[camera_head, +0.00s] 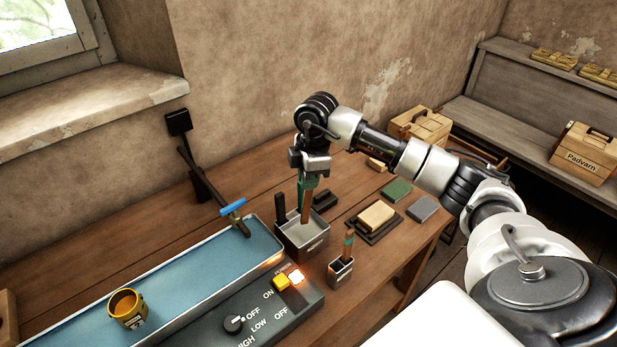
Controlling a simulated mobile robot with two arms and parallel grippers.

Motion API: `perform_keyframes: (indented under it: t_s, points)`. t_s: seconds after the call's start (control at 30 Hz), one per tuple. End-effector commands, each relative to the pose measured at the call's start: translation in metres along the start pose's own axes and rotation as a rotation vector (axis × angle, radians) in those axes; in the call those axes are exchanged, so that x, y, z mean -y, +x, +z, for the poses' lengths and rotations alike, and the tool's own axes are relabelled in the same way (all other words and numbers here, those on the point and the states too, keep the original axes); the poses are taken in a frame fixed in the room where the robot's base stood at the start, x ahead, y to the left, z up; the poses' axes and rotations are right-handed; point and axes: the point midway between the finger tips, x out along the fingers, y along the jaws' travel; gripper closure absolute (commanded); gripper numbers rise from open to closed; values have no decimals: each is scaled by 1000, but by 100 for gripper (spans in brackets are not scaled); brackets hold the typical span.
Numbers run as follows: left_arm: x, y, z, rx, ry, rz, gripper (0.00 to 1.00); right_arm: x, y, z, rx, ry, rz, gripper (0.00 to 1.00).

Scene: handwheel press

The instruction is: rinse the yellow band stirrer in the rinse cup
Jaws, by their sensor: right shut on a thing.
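My right gripper (308,180) points down over a square grey metal cup (306,243), probably the rinse cup. It is shut on a brown wooden stirrer (305,214), whose lower end goes down inside the cup's rim. No yellow band can be made out on it; teal shows at the fingers, and I cannot tell whether that is finger or stirrer. The stirrer's tip and the cup's contents are hidden. A second stirrer (348,243) with a teal band stands in a smaller metal holder (341,275). My left gripper is not in view.
A long blue water trough (190,276) holds a yellow pot (127,307). A blue-handled tap (232,207) stands at its far edge. A control panel (245,322) with a lit button lies in front. A sponge on a dark tray (376,217) and coloured blocks lie right of the cup.

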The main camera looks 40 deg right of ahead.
Motion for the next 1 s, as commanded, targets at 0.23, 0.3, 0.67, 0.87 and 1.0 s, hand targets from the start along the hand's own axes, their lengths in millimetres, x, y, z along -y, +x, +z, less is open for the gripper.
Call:
perform_keyframes:
  t_s: [0.23,0.3,0.67,0.87,1.0]
  points:
    - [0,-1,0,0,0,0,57,0,-2,0,0,0,0,100]
    - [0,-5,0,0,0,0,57,0,-5,0,0,0,0,100]
    - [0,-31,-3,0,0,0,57,0,-39,-4,0,0,-1,100]
    - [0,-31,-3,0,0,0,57,0,-40,-4,0,0,-1,100]
    - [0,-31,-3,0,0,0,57,0,-40,-4,0,0,-1,100]
